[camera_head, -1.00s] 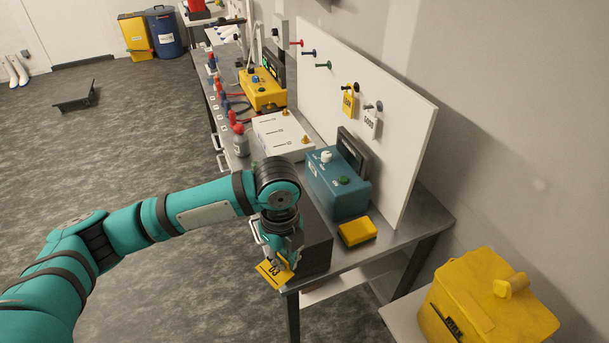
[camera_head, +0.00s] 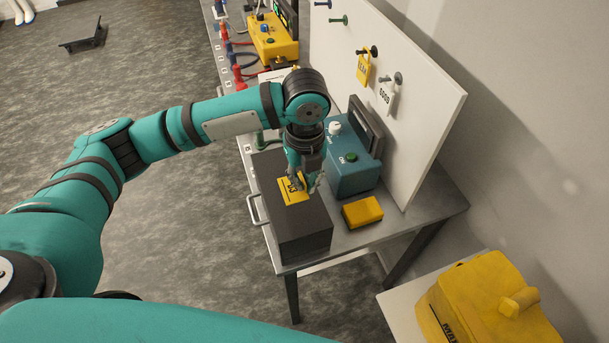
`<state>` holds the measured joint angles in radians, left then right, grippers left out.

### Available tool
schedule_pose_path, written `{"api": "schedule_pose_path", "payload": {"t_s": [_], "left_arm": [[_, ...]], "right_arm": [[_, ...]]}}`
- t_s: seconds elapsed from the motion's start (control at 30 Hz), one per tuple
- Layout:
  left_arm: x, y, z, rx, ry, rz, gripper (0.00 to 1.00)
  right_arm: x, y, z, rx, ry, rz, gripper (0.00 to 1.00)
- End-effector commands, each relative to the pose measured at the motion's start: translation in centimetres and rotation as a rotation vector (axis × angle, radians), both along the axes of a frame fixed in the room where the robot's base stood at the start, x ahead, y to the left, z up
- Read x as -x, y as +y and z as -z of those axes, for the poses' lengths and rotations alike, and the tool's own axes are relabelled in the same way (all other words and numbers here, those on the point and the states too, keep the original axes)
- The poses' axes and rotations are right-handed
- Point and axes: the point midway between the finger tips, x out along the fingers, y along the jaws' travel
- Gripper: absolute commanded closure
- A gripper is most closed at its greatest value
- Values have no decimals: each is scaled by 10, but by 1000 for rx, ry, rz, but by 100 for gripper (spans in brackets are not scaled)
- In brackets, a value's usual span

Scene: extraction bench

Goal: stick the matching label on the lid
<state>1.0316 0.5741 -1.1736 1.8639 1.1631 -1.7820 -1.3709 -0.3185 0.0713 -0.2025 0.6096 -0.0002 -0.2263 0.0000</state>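My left gripper (camera_head: 303,183) is shut on a flat yellow label (camera_head: 291,193) with dark characters, only partly legible. The gripper points down, and the label shows over the top of a dark box at the near end of the bench. I cannot tell whether the label touches the box. A yellow container (camera_head: 478,308) with a raised knob on its lid (camera_head: 500,285) stands at the lower right, cut off by the frame edge. Dark print shows on its side. My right gripper is not in view.
The dark box (camera_head: 302,237) sits on the bench, with a yellow block (camera_head: 362,212) and a teal device (camera_head: 352,174) beside it. A white upright panel (camera_head: 425,110) with hanging tags stands behind. A yellow device (camera_head: 272,38) stands farther along.

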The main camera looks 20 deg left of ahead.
Motion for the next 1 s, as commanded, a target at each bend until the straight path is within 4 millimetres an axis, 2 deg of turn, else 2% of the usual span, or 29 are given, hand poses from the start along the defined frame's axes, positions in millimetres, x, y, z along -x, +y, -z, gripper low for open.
{"api": "schedule_pose_path", "payload": {"t_s": [0.07,0.17,0.4,0.47,0.57,0.8,1.0], "left_arm": [[0,0,-1,-7,5,0,100],[0,-1,0,-20,15,0,100],[-1,0,21,-18,14,-1,100],[-1,0,27,-19,15,-1,100],[0,0,37,-18,15,0,100],[-1,0,56,-18,14,-1,100],[-1,-1,60,-17,13,-1,100]], "right_arm": [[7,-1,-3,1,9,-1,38],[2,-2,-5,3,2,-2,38],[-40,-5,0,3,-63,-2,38],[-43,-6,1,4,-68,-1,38],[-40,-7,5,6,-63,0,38],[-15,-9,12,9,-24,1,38],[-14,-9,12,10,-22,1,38]]}}
